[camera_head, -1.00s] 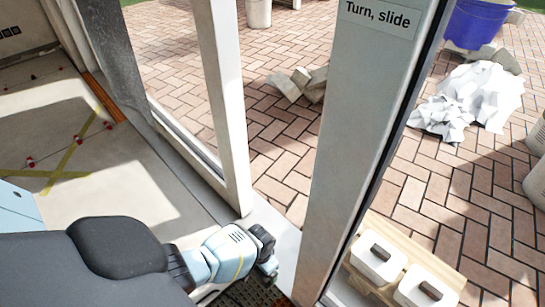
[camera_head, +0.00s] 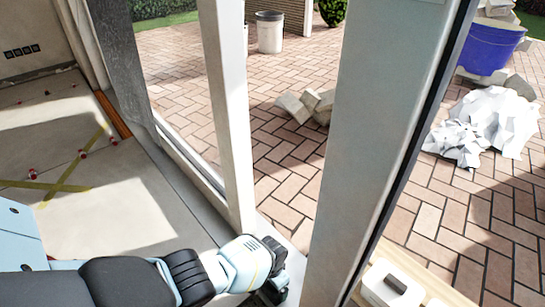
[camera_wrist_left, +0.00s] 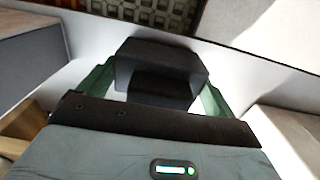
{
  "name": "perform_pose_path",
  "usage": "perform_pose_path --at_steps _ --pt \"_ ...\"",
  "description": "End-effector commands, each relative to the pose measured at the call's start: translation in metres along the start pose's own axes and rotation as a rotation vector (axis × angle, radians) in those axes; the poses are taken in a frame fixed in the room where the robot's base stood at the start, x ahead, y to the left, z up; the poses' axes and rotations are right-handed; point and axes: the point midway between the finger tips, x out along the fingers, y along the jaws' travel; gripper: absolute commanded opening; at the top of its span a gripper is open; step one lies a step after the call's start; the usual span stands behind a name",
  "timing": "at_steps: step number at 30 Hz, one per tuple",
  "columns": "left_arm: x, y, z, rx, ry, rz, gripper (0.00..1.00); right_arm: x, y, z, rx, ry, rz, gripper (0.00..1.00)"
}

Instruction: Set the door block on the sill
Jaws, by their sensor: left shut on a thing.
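My left gripper (camera_wrist_left: 155,85) shows its green fingers in the left wrist view, one on each side of a dark block, the door block (camera_wrist_left: 160,65). The gripper is shut on it. A pale strip, which looks like the sill (camera_wrist_left: 250,68), runs behind and below the block in that view. I cannot tell whether the block touches it. In the head view the left gripper (camera_head: 268,287) is low at the bottom edge, between the door frame posts, near the pale sill (camera_head: 282,232). The block is not clearly distinguishable there. My right gripper is not in view.
A thick pale post (camera_head: 365,120) stands right of the gripper and a thinner one (camera_head: 228,120) to its left. Outside are brick paving, rubble (camera_head: 308,106), white scraps (camera_head: 485,125) and a blue tub (camera_head: 492,48).

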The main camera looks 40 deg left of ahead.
Motion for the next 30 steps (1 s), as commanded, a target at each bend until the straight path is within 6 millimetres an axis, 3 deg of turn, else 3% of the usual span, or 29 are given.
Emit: perform_pose_path --at_steps 10,11,13,23,30 --pt "0.004 0.0 -0.002 0.0 0.004 0.0 0.45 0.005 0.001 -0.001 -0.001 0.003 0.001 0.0" --pt "0.005 0.0 -0.001 0.0 0.002 0.0 0.92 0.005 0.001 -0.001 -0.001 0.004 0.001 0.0" --pt "0.005 0.0 -0.001 0.0 0.002 0.0 1.0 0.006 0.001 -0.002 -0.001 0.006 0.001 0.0" --pt "0.002 0.0 0.0 0.0 0.001 0.0 1.0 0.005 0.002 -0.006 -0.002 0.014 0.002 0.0" --pt "-0.021 -0.001 0.0 0.0 0.003 -0.001 1.0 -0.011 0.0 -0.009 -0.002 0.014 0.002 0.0"
